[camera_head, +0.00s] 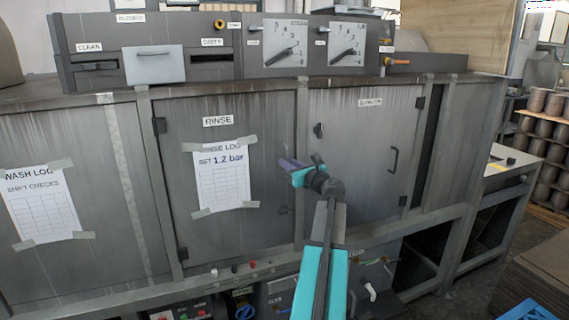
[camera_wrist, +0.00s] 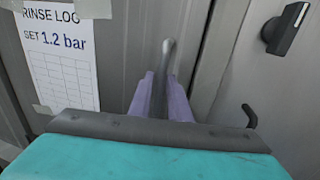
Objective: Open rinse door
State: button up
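The rinse door (camera_head: 180,150) is a grey, streaked metal panel with a RINSE label (camera_head: 217,121) and a taped log sheet (camera_head: 222,178). It looks closed, flush with its frame. My gripper (camera_head: 289,164) is at the door's right edge. In the wrist view, the upright grey rinse door handle (camera_wrist: 167,58) stands between the two purple fingers of my gripper (camera_wrist: 163,90). The fingers lie close on both sides of it and appear shut on it. The handle's lower part is hidden by my gripper. In the head view my gripper covers the handle.
To the right, another door (camera_head: 350,165) carries a dark knob (camera_head: 319,130) and a black handle (camera_head: 393,160). The knob also shows in the wrist view (camera_wrist: 287,28), near my gripper. A control panel with dials (camera_head: 285,45) sits above; pipes and valves (camera_head: 244,311) are below.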

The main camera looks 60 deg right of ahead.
jog(key=shift+w+d, duration=0.15)
jog(key=shift+w, duration=0.15)
